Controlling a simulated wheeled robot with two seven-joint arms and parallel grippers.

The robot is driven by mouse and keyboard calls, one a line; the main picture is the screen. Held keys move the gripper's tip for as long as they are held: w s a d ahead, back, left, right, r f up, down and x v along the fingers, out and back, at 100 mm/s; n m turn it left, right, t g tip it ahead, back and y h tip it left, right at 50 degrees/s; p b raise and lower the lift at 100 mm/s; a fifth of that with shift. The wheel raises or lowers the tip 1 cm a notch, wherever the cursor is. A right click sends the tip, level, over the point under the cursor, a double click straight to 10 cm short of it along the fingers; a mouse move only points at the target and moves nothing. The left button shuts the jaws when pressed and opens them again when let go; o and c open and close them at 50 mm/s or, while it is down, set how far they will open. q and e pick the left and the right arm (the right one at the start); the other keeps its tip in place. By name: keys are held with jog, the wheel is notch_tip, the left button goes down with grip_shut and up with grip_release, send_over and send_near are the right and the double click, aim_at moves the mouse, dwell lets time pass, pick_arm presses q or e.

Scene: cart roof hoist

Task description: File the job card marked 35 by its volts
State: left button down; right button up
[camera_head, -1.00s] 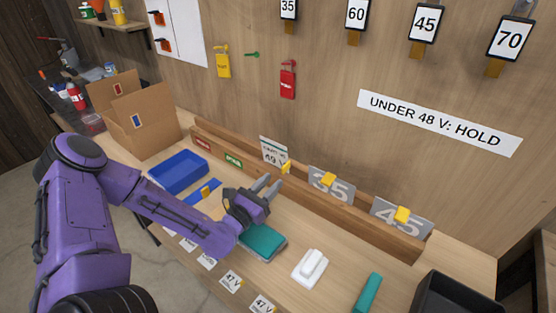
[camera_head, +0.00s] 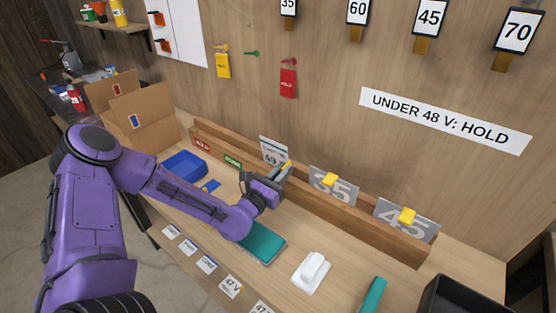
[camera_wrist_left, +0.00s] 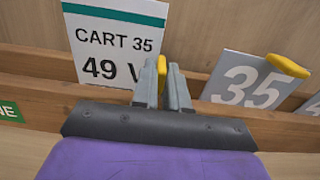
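The job card (camera_head: 272,150), white with a green top band, stands in the wooden rack (camera_head: 318,208). It reads CART 35, 49 V in the left wrist view (camera_wrist_left: 108,50). My left gripper (camera_head: 283,173) is at the rack, in front of the card's lower right. In the left wrist view its fingers (camera_wrist_left: 165,80) are close together on either side of a yellow tab (camera_wrist_left: 162,72). I cannot tell whether they press on it. The sign UNDER 48 V: HOLD (camera_head: 445,120) is on the wall. My right gripper is not in view.
Grey plates marked 35 (camera_head: 322,183) and 45 (camera_head: 393,215) with yellow tabs stand right in the rack. Red (camera_head: 202,145) and green (camera_head: 233,162) labels mark its left. A blue bin (camera_head: 185,165), teal box (camera_head: 262,243), white block (camera_head: 311,270) and black tray (camera_head: 465,295) are on the bench.

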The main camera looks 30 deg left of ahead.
aim_at(281, 161)
pick_arm(q)
jog(key=shift+r, duration=0.15)
jog(key=shift+r+p, duration=1.5)
jog(key=shift+r, duration=0.15)
jog(key=shift+s, duration=0.1)
jog(key=s+r+p, duration=0.2)
jog(key=s+p, duration=0.1)
jog(key=shift+a+r+p, duration=0.15)
jog(key=shift+r+p, duration=0.1)
jog(key=shift+p, duration=0.05)
jog(key=shift+w, duration=0.1)
dwell(0.7)
